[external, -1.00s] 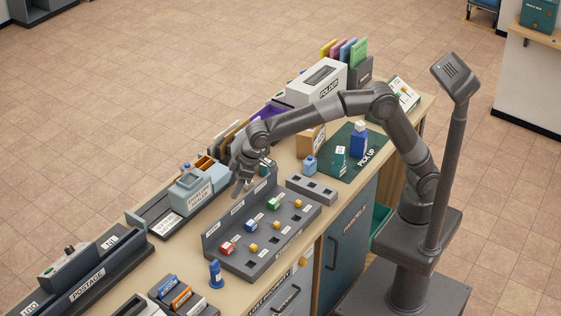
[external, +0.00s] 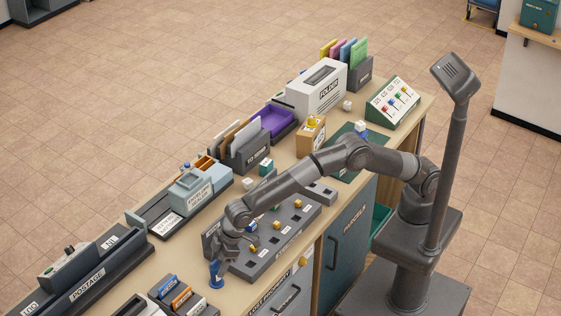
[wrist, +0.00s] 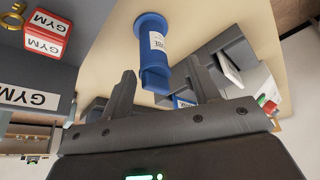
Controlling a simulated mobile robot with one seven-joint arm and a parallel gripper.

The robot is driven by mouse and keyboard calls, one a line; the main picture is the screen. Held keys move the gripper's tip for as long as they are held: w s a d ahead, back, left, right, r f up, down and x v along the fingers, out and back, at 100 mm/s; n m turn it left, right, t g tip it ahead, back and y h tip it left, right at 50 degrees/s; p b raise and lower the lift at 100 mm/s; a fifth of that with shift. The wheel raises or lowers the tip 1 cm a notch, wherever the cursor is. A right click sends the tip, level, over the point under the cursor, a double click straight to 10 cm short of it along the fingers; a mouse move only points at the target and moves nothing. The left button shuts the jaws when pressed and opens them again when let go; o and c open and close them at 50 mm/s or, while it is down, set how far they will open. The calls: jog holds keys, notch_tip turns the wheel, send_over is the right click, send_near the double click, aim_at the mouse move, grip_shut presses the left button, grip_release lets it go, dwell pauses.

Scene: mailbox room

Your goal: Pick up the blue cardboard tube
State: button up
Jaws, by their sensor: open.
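The blue cardboard tube (external: 215,274) stands upright on the counter, just left of the grey key board's front corner. In the wrist view the blue tube (wrist: 155,55) has a white label, and its near end reaches toward the space between my two fingers. My gripper (external: 220,262) is low at the tube in the external view, partly covering it. In the wrist view my gripper (wrist: 160,85) is open, with one finger on each side of the tube's near end. A gap shows on both sides; contact is not visible.
The grey key board (external: 250,268) with coloured tags is close on the right; red GYM tags (wrist: 45,35) show in the wrist view. A holder of coloured cards (external: 176,296) stands close on the left. Bare counter (external: 165,258) lies behind the tube.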

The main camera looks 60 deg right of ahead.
jog(key=x, duration=0.5)
jog(key=shift+w+d+f, duration=0.15)
jog(key=shift+w+d, duration=0.1)
jog(key=shift+d, duration=0.05)
jog(key=c, duration=1)
jog(key=shift+c, duration=0.2)
